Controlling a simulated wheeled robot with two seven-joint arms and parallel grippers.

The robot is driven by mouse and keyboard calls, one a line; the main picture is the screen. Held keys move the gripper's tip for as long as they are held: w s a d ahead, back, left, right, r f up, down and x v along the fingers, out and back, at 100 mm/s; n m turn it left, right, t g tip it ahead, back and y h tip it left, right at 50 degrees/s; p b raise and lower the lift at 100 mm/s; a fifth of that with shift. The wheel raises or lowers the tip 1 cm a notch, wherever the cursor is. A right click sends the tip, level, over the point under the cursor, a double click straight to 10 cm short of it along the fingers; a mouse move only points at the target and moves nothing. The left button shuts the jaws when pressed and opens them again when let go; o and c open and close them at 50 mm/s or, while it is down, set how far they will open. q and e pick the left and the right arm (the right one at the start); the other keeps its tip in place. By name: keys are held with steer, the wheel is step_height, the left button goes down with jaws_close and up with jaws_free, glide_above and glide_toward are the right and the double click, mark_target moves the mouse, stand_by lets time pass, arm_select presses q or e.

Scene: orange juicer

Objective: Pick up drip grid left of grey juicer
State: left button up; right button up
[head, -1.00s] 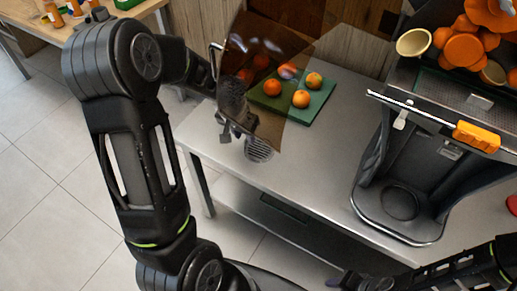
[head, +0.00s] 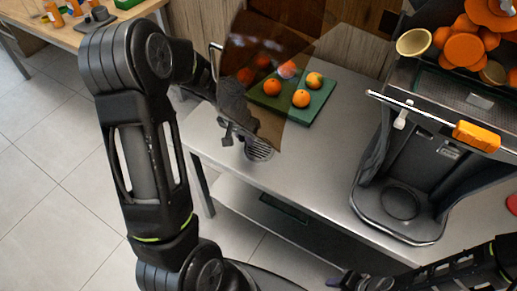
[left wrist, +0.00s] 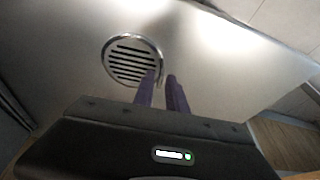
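The drip grid (head: 258,149) is a small round metal disc with dark slots, near the left end of the steel table (head: 300,165), left of the grey juicer (head: 400,185). My left gripper (head: 244,140) is at the grid and hides part of it. In the left wrist view, its two dark fingers (left wrist: 162,78) are close together with a narrow gap. One finger overlaps the right rim of the grid (left wrist: 131,60); the other is just outside it. I cannot tell whether they touch it. My right gripper (head: 345,280) shows only partly at the bottom edge.
A smoky translucent panel (head: 275,50) stands close to my left gripper. Behind it is a green board (head: 308,108) with several oranges (head: 301,98). An orange-handled bar (head: 476,136) crosses the juicer's front. The table between grid and juicer is clear.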

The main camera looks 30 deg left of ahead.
arm_select(q)
jaws_close()
stand_by(0.8)
steer(key=shift+r, duration=0.1)
stand_by(0.4)
step_height(320, 180, up, 10)
stand_by(0.3)
stand_by(0.6)
